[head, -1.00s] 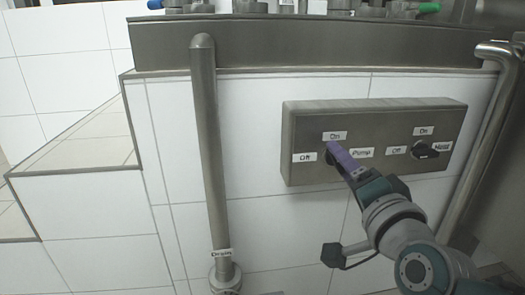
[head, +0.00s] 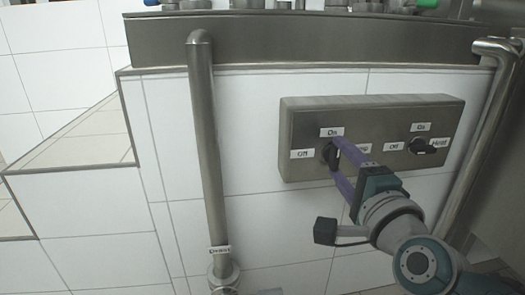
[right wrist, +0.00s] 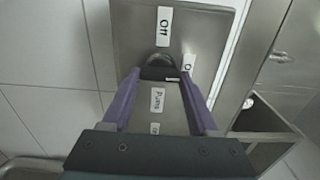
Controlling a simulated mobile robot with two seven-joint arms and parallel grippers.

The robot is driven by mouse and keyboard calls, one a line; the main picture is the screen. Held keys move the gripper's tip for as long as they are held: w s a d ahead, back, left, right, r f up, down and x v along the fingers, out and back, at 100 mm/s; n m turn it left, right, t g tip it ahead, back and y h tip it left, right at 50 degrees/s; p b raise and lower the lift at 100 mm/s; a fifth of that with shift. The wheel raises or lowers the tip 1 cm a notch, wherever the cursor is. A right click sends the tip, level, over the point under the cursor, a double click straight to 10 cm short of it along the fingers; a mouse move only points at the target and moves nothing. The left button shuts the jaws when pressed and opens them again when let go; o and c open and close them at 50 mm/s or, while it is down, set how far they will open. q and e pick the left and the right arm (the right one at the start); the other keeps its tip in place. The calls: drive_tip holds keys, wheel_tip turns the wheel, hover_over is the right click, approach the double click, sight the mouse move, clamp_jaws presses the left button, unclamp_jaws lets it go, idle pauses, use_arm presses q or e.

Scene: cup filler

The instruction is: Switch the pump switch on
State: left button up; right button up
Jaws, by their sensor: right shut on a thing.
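The pump switch (head: 330,156) is a black knob on the left half of a grey metal panel (head: 305,122). "Off" is to its left and "On" above it. In the head view its bar stands near upright, one end close to the "On" label. My right gripper (head: 338,160) is shut on this knob, with one purple finger above and one below. In the right wrist view the knob (right wrist: 158,70) lies between the two fingertips, with a white mark on the side towards the label at right. My left gripper is not in view.
A second black knob (head: 420,146) with its own labels is on the panel's right half. A vertical drain pipe (head: 207,160) stands left of the panel, and another pipe (head: 478,150) right of it. White tiles surround the panel.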

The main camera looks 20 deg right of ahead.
idle(0.3)
drive_tip(key=o, duration=1.4)
drive_tip(key=shift+s, duration=0.15)
drive_tip(key=p+v, duration=0.3)
drive_tip(key=v, duration=0.6)
drive_tip(key=shift+s, duration=0.35)
